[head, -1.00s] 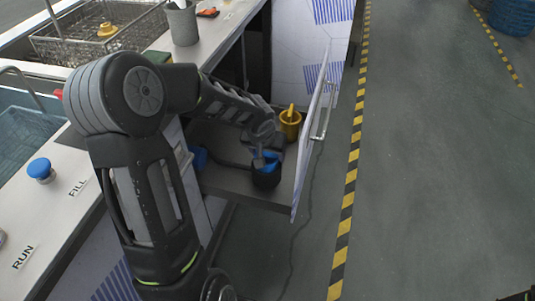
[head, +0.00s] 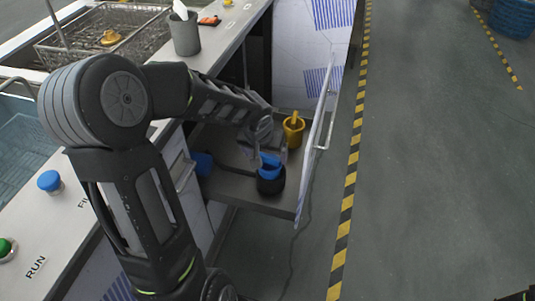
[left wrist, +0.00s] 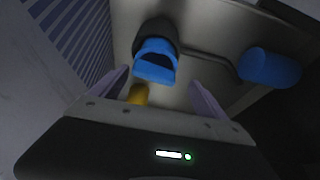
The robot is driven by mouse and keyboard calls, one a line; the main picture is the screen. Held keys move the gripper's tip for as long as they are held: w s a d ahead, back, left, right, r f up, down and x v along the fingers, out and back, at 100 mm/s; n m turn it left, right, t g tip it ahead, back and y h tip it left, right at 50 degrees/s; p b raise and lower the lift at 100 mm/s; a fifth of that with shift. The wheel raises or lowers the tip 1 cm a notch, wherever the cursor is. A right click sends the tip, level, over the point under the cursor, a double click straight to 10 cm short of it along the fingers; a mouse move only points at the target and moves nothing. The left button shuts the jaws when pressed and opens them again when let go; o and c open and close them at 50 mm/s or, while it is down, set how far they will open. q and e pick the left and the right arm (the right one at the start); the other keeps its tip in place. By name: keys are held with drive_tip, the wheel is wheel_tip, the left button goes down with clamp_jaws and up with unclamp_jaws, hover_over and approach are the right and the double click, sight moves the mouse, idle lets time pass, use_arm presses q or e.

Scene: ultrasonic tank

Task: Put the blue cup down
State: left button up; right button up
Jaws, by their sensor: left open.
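The blue cup (head: 270,162) stands upright in a black round holder (head: 271,183) on the pulled-out drawer. It also shows in the left wrist view (left wrist: 155,62), its open mouth visible, just beyond the fingers. My left gripper (head: 260,150) is over the drawer, right at the cup in the head view; its fingers are partly hidden by the wrist. In the left wrist view the gripper (left wrist: 162,96) has its two fingers spread apart with nothing between the tips. My right gripper is not in view.
A yellow cup (head: 293,130) stands behind the blue cup. Another blue piece (head: 202,164) lies at the drawer's left, joined by a dark strip. The drawer front (head: 315,140) with its handle bounds the right. A grey cup (head: 185,34) stands on the counter.

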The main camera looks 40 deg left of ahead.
use_arm(q)
drive_tip(key=a+p+v, duration=0.1)
drive_tip(key=v, duration=0.5)
drive_tip(key=shift+d+r, duration=0.35)
drive_tip(key=shift+d, duration=0.15)
